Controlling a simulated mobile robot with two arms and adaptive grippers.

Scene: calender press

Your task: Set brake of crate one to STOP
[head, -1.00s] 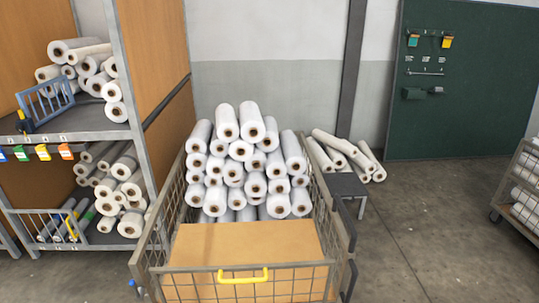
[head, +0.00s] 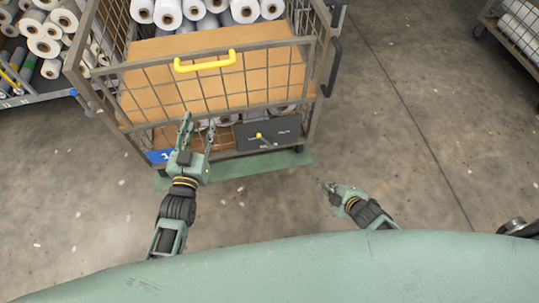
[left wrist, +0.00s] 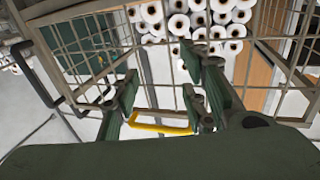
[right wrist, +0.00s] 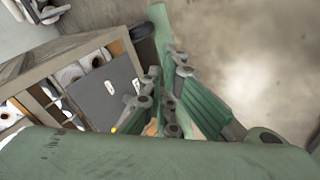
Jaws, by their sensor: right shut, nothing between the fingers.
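Crate one (head: 215,95) is a wire cart with an orange-brown board and a blue number plate (head: 160,156) low on its front. Low at its front right is a dark brake panel (head: 285,131) with a yellow-knobbed lever (head: 258,135); its small lettering is too small to read. The panel also shows in the right wrist view (right wrist: 100,97). My left gripper (head: 199,119) is open and empty in front of the mesh, below the yellow handle (head: 205,62). My right gripper (head: 323,186) is shut and empty, in front of the crate and right of the panel, apart from it.
White rolls (head: 205,12) fill the crate. A green strip (head: 240,166) lies on the floor along its front. A shelf with rolls (head: 30,70) stands left and another rack (head: 510,25) at the upper right. The floor right of the crate is clear.

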